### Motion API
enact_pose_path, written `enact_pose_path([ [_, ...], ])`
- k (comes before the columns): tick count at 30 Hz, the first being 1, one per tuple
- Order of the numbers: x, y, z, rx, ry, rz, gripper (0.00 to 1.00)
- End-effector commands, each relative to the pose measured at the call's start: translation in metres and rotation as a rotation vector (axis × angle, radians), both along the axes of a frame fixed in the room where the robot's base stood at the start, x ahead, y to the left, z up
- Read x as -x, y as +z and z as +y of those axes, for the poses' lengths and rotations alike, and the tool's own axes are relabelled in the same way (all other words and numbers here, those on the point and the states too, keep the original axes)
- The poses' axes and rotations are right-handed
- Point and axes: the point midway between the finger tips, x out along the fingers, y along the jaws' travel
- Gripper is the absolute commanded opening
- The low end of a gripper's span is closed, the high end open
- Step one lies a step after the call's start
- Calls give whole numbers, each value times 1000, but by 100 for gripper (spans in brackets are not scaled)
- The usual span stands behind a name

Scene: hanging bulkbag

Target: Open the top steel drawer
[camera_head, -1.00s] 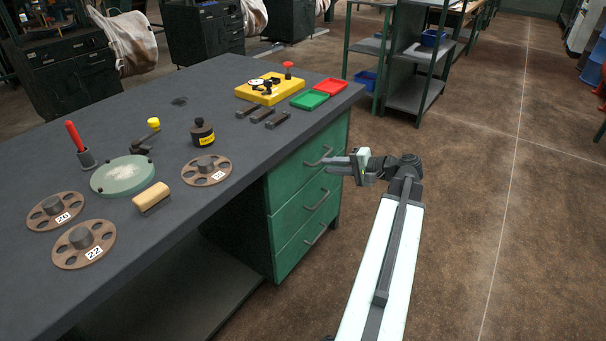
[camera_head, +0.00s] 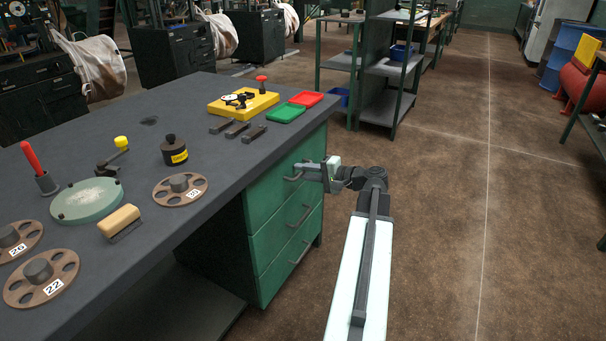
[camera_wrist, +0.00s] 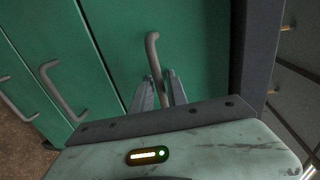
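The green drawer unit under the workbench has three drawers, all looking shut. The top steel drawer (camera_head: 268,198) has a grey bar handle (camera_wrist: 153,52), partly hidden by my gripper in the head view. In the wrist view, the two fingers of my gripper (camera_wrist: 160,82) reach toward the drawer front, one on each side of the handle's near part. The fingers look slightly apart, with the bar between them; I cannot tell whether they touch it. In the head view, my gripper (camera_head: 309,172) is at the top handle.
The lower handles (camera_head: 300,216) (camera_wrist: 62,92) are close by. The dark workbench (camera_head: 90,145) carries brown discs, a yellow block (camera_head: 243,104), and green and red trays. A shelf rack (camera_head: 392,70) stands behind. The floor to the right (camera_head: 440,220) is clear.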

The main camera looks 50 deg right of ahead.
Motion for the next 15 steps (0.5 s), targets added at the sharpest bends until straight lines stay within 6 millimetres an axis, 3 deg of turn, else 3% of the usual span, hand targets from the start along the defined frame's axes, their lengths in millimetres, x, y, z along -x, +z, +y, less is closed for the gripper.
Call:
enact_pose_path([
  [4, 0, 0, 0, 0, 0, 0, 19],
  [6, 0, 0, 0, 0, 0, 0, 0],
  [15, 1, 0, 0, 0, 0, 1, 0],
])
